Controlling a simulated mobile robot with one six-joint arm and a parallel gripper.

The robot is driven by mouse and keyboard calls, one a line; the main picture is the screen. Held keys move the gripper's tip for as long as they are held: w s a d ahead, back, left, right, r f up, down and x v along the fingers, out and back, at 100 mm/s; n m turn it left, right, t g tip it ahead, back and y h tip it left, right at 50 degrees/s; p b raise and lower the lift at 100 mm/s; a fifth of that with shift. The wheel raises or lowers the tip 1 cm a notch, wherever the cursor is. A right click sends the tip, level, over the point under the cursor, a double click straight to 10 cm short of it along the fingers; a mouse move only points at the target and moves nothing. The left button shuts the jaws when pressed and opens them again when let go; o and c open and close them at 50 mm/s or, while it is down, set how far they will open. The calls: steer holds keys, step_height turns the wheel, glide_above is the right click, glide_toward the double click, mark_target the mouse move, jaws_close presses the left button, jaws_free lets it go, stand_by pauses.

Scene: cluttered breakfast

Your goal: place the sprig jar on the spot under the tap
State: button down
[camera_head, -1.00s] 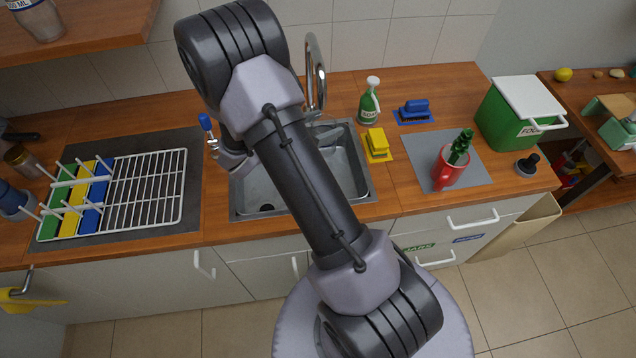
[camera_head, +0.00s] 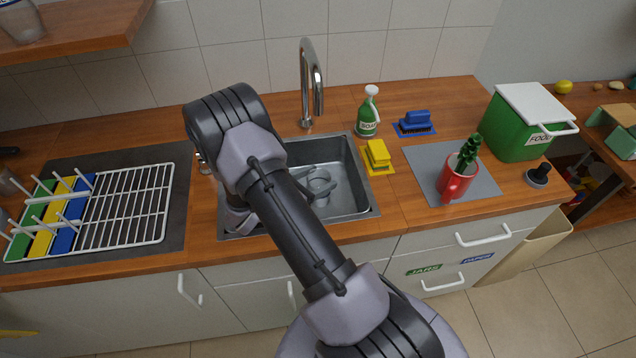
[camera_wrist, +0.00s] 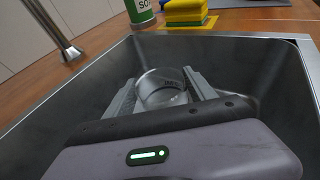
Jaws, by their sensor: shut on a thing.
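My gripper (camera_head: 322,178) is down inside the sink basin, its fingers pointing away from me. It is shut on a clear glass jar (camera_head: 319,186), with one finger on each side. In the wrist view the jar (camera_wrist: 162,88) sits between the finger pads (camera_wrist: 160,82), its round rim visible and faint dark lettering on its side. The body of my gripper hides its lower part, and I cannot tell whether it touches the basin floor. The chrome tap (camera_head: 312,80) stands behind the basin; the jar is on the near side of its spout. No separate spot marking is visible.
The steel sink (camera_head: 358,200) has walls around the gripper. A soap bottle (camera_head: 368,115) and yellow sponge (camera_head: 378,154) stand behind and right. A dish rack (camera_head: 125,205) is left.

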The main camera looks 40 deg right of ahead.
steer(key=shift+r, duration=0.1)
steer(key=shift+c, duration=1.5)
jaws_free()
